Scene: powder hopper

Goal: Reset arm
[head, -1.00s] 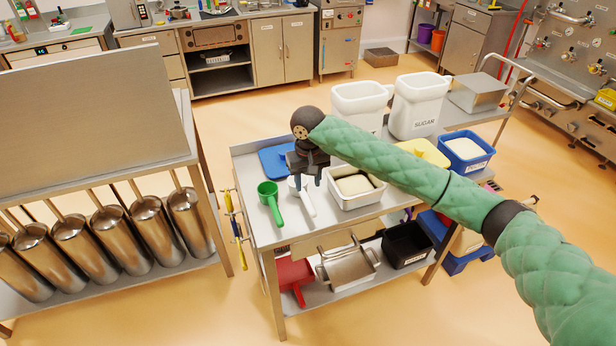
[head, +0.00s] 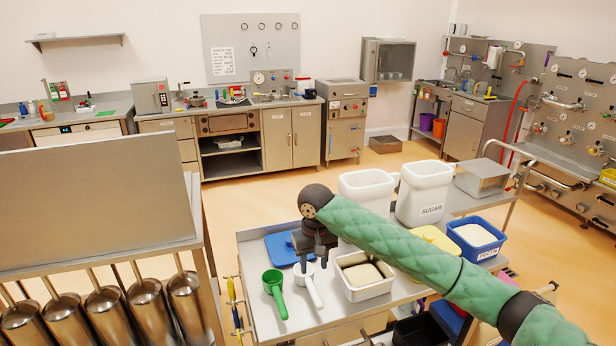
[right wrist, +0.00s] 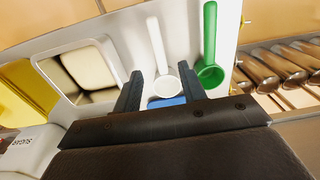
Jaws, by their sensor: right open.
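My right arm, in green padding, comes in from the right in the head view. My right gripper (head: 314,262) hangs over the steel cart (head: 258,318), above the white scoop (head: 312,287). In the right wrist view its two dark fingers (right wrist: 163,92) are apart, with nothing between them. The white scoop also shows there (right wrist: 158,50), beyond the fingertips, and the green scoop (right wrist: 209,45) lies beside it. The green scoop is left of the white one in the head view (head: 275,293). My left gripper is not in view.
A white tub (head: 350,291) with a pale block stands right of the scoops. A sugar bin (head: 424,190), another white bin (head: 367,187) and a blue tub (head: 475,238) stand farther back. A steel table (head: 95,262) is at left. Open floor (head: 250,198) lies behind the cart.

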